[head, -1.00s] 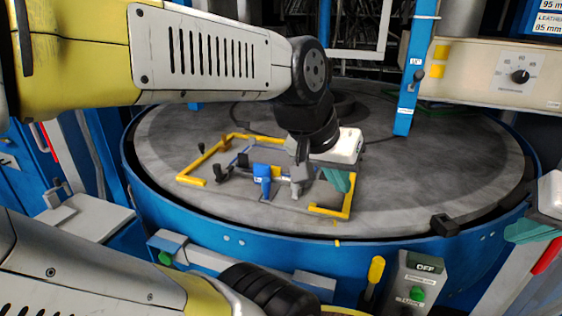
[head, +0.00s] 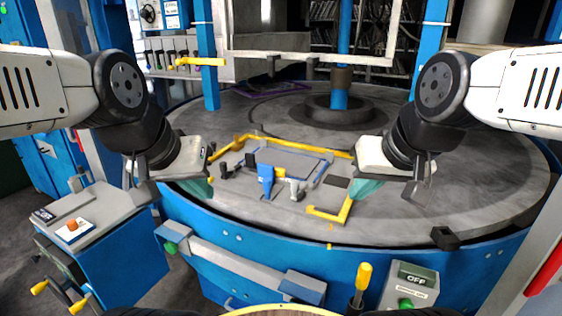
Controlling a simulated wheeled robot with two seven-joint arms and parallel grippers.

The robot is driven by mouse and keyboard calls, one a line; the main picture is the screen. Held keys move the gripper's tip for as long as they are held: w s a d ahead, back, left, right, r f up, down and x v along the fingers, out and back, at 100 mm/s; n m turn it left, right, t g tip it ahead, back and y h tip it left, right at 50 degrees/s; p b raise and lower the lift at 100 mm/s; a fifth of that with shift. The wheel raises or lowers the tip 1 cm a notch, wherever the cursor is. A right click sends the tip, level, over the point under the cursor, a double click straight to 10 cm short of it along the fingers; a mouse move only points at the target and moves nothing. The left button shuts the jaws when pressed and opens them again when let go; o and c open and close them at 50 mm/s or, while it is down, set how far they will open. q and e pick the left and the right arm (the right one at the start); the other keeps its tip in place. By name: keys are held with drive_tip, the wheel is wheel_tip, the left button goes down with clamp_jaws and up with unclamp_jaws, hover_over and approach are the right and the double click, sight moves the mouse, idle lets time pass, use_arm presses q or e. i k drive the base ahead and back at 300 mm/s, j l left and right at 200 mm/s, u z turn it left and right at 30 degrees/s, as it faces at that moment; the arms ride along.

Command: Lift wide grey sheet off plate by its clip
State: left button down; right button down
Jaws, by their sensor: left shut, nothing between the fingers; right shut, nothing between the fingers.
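Grey sheet-like pieces (head: 292,162) lie flat on the round grey plate (head: 460,205), inside a yellow corner-bracket frame (head: 328,213). I cannot tell for certain which is the wide sheet. A blue upright clip-like piece (head: 266,176) stands at their near edge. A grey clip-like piece (head: 296,187) stands just right of it. My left gripper (head: 198,188), with teal fingers, is shut and empty at the plate's left side, left of the frame. My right gripper (head: 364,190) is shut and empty by the frame's right side, apart from both clips.
A small black knob (head: 223,170) stands at the frame's left. A black block (head: 444,238) sits on the plate's near right rim. A yellow-handled lever (head: 364,276) and a box marked OFF (head: 413,283) stand in front. The plate's right part is clear.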

sight(301, 167)
drive_tip(key=i+j, duration=0.15)
drive_tip(key=j, duration=0.2)
drive_tip(key=i+j+z, duration=0.1)
drive_tip(key=j, duration=0.3)
drive_tip(key=i+j+u, duration=0.45)
